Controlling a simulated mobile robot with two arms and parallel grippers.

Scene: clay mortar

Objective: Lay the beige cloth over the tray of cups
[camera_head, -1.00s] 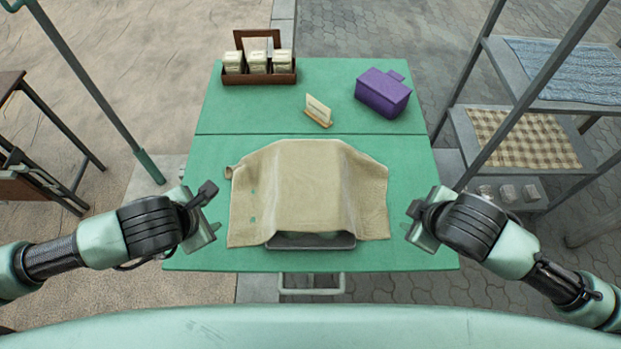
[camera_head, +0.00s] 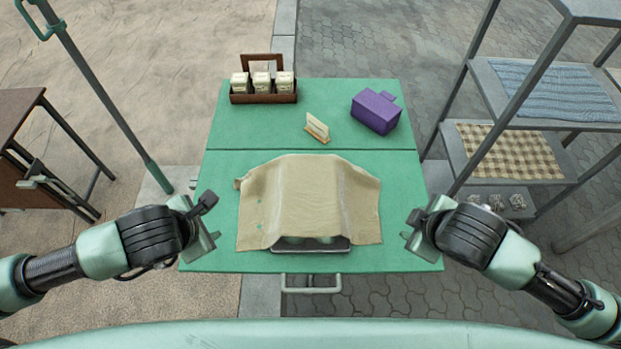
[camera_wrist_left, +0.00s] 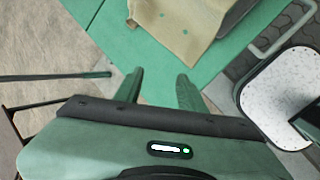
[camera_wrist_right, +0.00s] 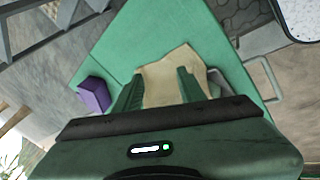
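The beige cloth (camera_head: 310,200) lies draped over the tray (camera_head: 312,244) on the green table, its sides spread on the tabletop. The tray's front edge and a little of what stands in it show below the cloth; the cups are otherwise hidden. The cloth also shows in the left wrist view (camera_wrist_left: 178,22) and the right wrist view (camera_wrist_right: 170,78). My left gripper (camera_head: 208,222) is open and empty, left of the cloth and apart from it. My right gripper (camera_head: 412,228) is open and empty, right of the cloth and apart from it.
On the green table (camera_head: 230,140), a brown caddy with cream containers (camera_head: 264,98) stands at the back left, a small card stand (camera_head: 317,128) in the middle and a purple box (camera_head: 376,111) at the back right. A metal shelf with folded cloths (camera_head: 510,152) stands at right.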

